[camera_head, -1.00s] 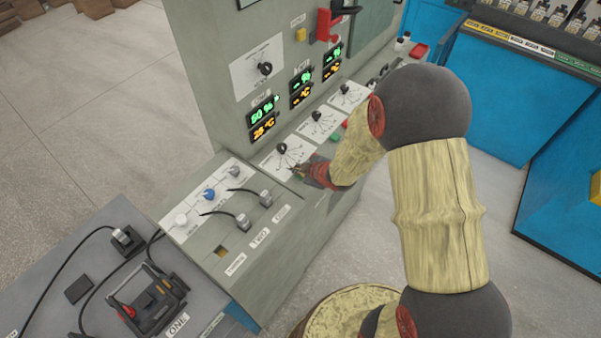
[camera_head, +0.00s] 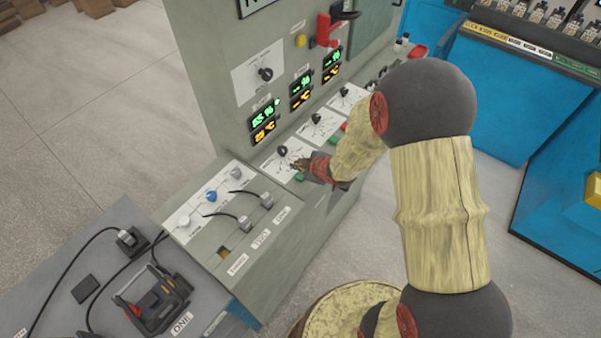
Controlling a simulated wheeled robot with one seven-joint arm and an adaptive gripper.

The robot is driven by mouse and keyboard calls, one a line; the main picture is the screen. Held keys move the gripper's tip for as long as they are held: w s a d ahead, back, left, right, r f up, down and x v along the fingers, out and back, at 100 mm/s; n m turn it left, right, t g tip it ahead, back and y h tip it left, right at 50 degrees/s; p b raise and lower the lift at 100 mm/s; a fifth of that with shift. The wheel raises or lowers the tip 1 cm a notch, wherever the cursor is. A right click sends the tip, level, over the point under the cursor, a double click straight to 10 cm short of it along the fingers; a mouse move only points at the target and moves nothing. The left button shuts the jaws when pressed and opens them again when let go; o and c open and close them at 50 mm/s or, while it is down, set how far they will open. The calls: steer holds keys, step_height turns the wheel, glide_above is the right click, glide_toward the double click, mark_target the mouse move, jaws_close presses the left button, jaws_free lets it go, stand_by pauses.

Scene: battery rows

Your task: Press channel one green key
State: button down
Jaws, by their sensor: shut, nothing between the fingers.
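The nearest channel section of the grey console has a white dial plate with a black knob (camera_head: 282,151). A small green key (camera_head: 300,177) shows at the near edge of that plate, partly covered by my gripper. I take it as the channel one key, but its label is not readable. My gripper (camera_head: 296,165) is shut and empty, its tip low over the plate beside the green key. I cannot tell whether it touches the key or whether the key is pressed in.
Lit green and orange displays (camera_head: 264,122) stand on the upright panel behind the dials. A second dial knob (camera_head: 316,118) lies farther along. Cables plug into the near console section (camera_head: 238,205). A red lever (camera_head: 325,27) juts out above. A black and red handheld device (camera_head: 152,300) lies on the left bench.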

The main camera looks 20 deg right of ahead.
steer(key=shift+r+p, duration=0.85)
steer(key=shift+r, duration=0.5)
steer(key=shift+f, duration=0.1)
steer(key=s+d+f+m+g+h, duration=0.2)
steer(key=s+d+f+m+g, duration=0.15)
steer(key=s+d, duration=0.2)
steer(key=s+d+r+m+g+h+b, duration=0.1)
steer(key=s+d+r+m+g+h, duration=0.15)
steer(key=s+r+m, duration=0.55)
steer(key=s+a+r+t+y+b, duration=0.1)
steer(key=s+a+r+b, duration=0.1)
steer(key=s+r, duration=0.6)
steer(key=s+a+r+m+t+b, duration=0.1)
steer(key=s+a+r+b, duration=0.2)
steer(key=s+a+r, duration=0.2)
steer(key=s+r, duration=0.3)
steer(key=r, duration=0.3)
steer(key=shift+a+r+t+y, duration=0.15)
steer(key=shift+t+y, duration=0.2)
steer(key=shift+t, duration=0.05)
